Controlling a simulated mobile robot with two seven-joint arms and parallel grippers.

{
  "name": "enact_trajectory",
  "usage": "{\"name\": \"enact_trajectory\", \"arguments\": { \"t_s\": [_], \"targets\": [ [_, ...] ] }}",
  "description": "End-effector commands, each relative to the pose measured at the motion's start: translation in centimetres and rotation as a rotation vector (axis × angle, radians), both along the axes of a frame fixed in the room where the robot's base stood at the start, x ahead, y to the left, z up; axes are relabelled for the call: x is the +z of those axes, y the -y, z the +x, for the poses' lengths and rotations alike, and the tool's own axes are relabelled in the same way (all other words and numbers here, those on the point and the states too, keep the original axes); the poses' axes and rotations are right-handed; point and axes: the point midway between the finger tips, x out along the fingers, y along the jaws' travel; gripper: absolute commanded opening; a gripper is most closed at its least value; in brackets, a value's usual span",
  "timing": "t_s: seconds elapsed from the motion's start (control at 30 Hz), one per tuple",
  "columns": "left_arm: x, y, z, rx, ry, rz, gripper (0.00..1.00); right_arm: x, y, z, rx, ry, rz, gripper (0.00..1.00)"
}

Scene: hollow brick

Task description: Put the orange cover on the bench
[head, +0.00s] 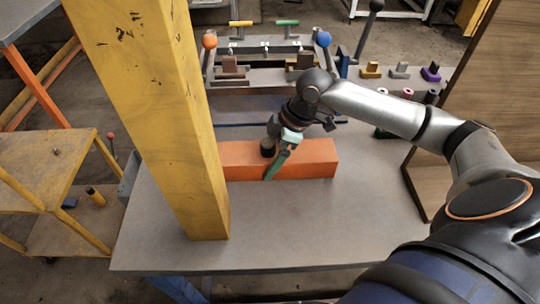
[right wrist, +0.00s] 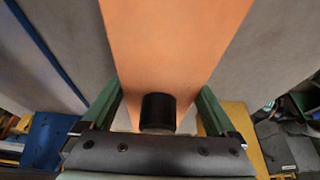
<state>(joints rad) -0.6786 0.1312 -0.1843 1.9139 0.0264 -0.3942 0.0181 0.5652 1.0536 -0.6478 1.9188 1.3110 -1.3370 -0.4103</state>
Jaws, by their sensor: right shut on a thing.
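The orange cover (head: 312,158) is a long box-like piece over the grey bench (head: 300,230), with its left end hidden behind the yellow post. A black knob (head: 267,147) stands on its top. My right gripper (head: 276,156) comes down over the cover, with one green finger along its near side. In the right wrist view, its fingers (right wrist: 158,108) lie on both sides of the orange cover (right wrist: 172,50), with the black knob (right wrist: 158,112) between them. The gripper is shut on the cover. I cannot tell whether the cover touches the bench. My left gripper is out of view.
A thick yellow post (head: 160,110) rises at the left and blocks part of the bench. A fixture with levers (head: 265,55) stands behind. A wooden panel (head: 470,100) is at the right. Small coloured pieces (head: 400,71) sit at the back right. The bench front is clear.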

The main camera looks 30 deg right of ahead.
Motion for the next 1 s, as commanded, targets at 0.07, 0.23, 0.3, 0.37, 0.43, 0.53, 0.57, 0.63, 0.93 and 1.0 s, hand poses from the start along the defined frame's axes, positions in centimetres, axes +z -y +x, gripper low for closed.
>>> {"name": "enact_trajectory", "arguments": {
  "t_s": [0.07, 0.23, 0.3, 0.37, 0.43, 0.53, 0.57, 0.63, 0.93, 1.0],
  "targets": [
    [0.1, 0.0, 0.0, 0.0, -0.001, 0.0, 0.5, -0.1, 0.0, 0.0, 0.0, 0.001, 0.001, 0.26],
    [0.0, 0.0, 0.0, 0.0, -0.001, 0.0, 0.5, -0.2, 0.0, 0.0, 0.0, 0.0, 0.0, 1.0],
    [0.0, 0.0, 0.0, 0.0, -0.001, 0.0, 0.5, -0.2, 0.0, 0.0, 0.0, 0.0, 0.0, 1.0],
    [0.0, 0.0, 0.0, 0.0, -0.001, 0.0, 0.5, -0.1, 0.0, 0.0, 0.0, 0.0, 0.0, 1.0],
    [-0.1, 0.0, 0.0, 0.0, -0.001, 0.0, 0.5, 0.0, 0.0, 0.0, 0.0, 0.001, 0.0, 1.0],
    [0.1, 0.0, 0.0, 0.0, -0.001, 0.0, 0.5, 1.0, 0.4, -0.1, -0.002, 0.003, -0.002, 1.0],
    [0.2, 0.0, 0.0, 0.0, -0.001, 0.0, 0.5, 1.4, 0.5, -0.2, -0.002, 0.003, -0.002, 1.0],
    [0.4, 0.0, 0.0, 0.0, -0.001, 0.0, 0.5, 2.5, 0.9, -0.4, -0.002, 0.003, -0.003, 1.0],
    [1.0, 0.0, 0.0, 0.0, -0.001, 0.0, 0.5, 8.4, 3.0, -1.7, -0.001, 0.002, -0.002, 1.0],
    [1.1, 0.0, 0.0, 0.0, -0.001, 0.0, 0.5, 9.5, 3.3, -1.9, -0.002, 0.002, -0.001, 1.0]
  ]
}}
